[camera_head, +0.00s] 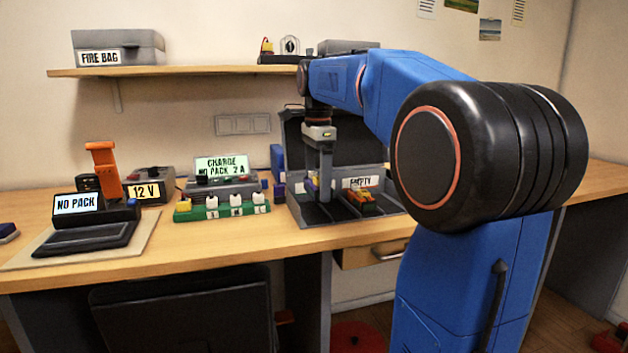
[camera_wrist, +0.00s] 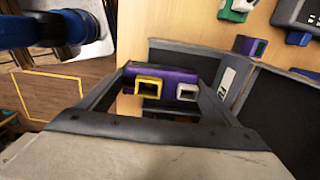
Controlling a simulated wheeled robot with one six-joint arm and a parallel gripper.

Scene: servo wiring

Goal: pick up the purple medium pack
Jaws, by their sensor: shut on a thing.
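My gripper (camera_head: 321,190) reaches straight down into the open grey case (camera_head: 345,216) on the bench. In the wrist view my gripper (camera_wrist: 163,88) is shut on a purple pack (camera_wrist: 163,73), with a finger at each end of it. The pack has a yellow connector (camera_wrist: 149,83) and a whitish connector (camera_wrist: 187,91) on the side facing the wrist camera. In the head view only a small part of the held pack (camera_head: 312,184) shows beside the finger. Whether it touches the case floor cannot be told.
A green connector board (camera_head: 222,211) and a charger (camera_head: 222,185) are further left. The shelf (camera_head: 200,71) hangs above.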

